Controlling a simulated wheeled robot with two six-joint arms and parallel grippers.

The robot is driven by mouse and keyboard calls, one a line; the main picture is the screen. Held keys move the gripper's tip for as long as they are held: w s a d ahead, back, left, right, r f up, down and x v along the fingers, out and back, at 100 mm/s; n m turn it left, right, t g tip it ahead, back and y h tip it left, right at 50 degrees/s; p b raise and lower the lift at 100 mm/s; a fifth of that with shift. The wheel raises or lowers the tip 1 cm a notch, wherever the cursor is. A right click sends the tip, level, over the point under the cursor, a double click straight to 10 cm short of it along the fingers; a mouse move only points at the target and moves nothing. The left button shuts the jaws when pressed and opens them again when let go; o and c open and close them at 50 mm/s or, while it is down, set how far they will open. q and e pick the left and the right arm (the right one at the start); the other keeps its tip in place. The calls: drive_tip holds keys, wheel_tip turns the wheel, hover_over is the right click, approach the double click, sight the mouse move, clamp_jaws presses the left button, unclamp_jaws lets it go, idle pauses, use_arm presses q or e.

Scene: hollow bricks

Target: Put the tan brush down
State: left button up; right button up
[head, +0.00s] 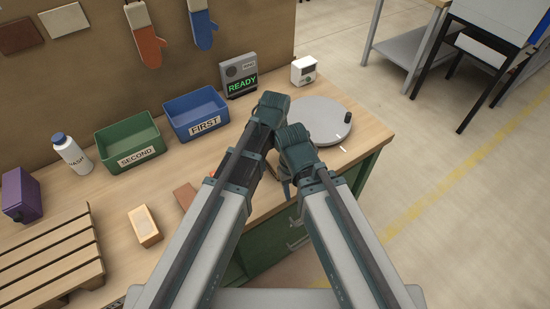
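I cannot make out the tan brush; my arms cover part of the worktop where it may be. My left arm reaches up over the worktop (115,195), and its gripper (285,182) is mostly hidden among dark parts between the two arms. Its fingers and anything in them are not clear. My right arm is folded beside it over the round grey turntable's near left edge, and its fingers are hidden. The turntable (319,117) has a dark knob at its right.
A green SECOND bin (130,143) and blue FIRST bin (197,114) stand at the back. A READY display (240,77), a white bottle (71,153), a purple box (21,195), a tan brick (145,226) and a wooden pallet (50,255) also stand here. A brown piece (185,195) lies beside my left arm.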

sight(275, 158)
use_arm(q)
drive_tip(key=shift+r, duration=0.1)
wheel_tip(275, 158, up, 12)
drive_tip(key=p, duration=1.2)
drive_tip(key=s+a+n, duration=0.3)
drive_tip(key=a+n, duration=0.6)
drive_tip(key=n, duration=0.6)
drive_tip(key=s+a+n, duration=0.3)
drive_tip(key=a+n, duration=0.5)
drive_tip(key=n, duration=0.6)
drive_tip(key=s+d+f+m+y+b, duration=0.1)
drive_tip(key=s+d+m, duration=0.2)
drive_tip(key=s+d, duration=0.3)
drive_tip(key=d, duration=0.5)
drive_tip(key=shift+f+m, duration=0.15)
drive_tip(key=shift+m, duration=0.15)
